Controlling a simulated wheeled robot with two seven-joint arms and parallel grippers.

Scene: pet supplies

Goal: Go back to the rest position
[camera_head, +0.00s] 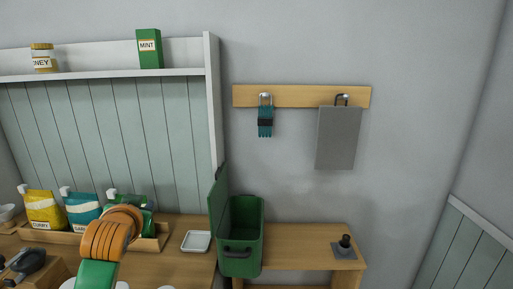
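An orange ribbed form with a green lower part stands at the lower left, in front of the seasoning pouches, and looks like part of my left arm. I cannot make out its fingertips or whether they hold anything. My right gripper is out of view. A green bin (242,240) with its lid (217,205) raised stands right of the small white dish (196,241).
Yellow (43,210) and teal (81,208) pouches stand in a wooden tray (62,237). A honey jar (43,59) and green mint box (149,48) sit on the shelf (100,74). A teal brush (265,120) and grey sheet (338,138) hang from the rail (300,96).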

